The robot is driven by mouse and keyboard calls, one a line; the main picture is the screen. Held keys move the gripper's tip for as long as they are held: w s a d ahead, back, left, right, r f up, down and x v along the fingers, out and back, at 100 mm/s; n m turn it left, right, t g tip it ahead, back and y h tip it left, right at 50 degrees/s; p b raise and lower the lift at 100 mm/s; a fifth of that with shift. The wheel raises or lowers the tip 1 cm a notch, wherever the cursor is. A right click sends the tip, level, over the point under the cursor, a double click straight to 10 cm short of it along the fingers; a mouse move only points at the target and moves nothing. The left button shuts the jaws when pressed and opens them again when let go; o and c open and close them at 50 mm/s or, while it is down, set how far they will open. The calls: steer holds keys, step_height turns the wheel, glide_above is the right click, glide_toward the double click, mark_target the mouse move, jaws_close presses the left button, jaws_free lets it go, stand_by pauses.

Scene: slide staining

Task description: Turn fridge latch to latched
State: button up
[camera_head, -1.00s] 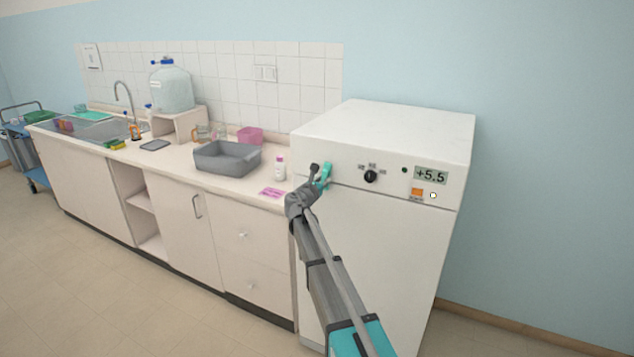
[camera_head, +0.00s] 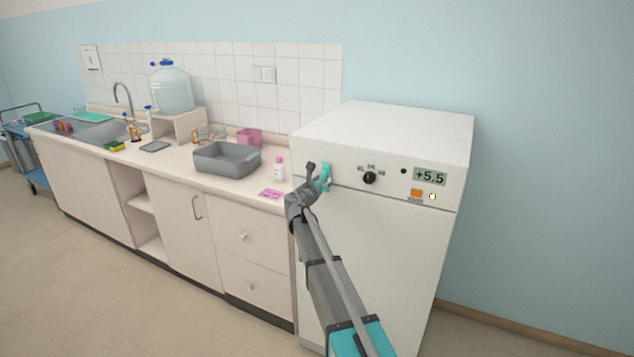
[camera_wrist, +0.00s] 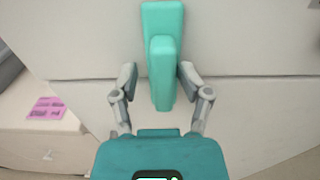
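The white fridge (camera_head: 388,250) stands at the right end of the counter, its door closed as far as I can see. Its teal latch (camera_head: 326,177) is at the upper left of the front and is partly hidden by my gripper in the head view. In the wrist view the latch (camera_wrist: 161,20) stands upright across the seam between the panel and the door. My gripper (camera_wrist: 157,75) is open, with one finger on each side of the latch's raised handle (camera_wrist: 161,78). A small gap shows at the left finger; the right finger is very close to the handle.
The fridge panel has a black knob (camera_head: 370,178), a +5.5 display (camera_head: 431,176) and an orange switch (camera_head: 416,193). A grey basin (camera_head: 227,160), a small bottle (camera_head: 280,169) and a pink card (camera_head: 271,194) are on the counter left of the fridge.

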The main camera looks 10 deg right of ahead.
steer(key=shift+s+f, duration=0.1)
steer(key=shift+s, duration=0.05)
steer(key=shift+s, duration=0.1)
steer(key=shift+s+a, duration=0.15)
steer(key=v, duration=1.1)
steer(key=shift+s, duration=0.15)
steer(key=s+d+f+m+g+y, duration=0.1)
steer(key=s+d+f+m+g, duration=0.45)
steer(key=s+m, duration=0.3)
steer(key=s+d+f+m+g+y, duration=0.1)
steer(key=s+d+f+m+g, duration=0.3)
steer(key=s+f+m, duration=0.4)
steer(key=s+a+f+m+g+y, duration=0.2)
steer(key=s+m+y, duration=0.2)
steer(key=s, duration=0.5)
steer(key=s+a+f+m+g+y, duration=0.2)
steer(key=s+f+m+g+y, duration=0.1)
steer(key=s+m, duration=0.5)
steer(key=shift+s+a+y, duration=0.25)
steer(key=shift+s+y, duration=0.55)
steer(key=shift+s, duration=0.4)
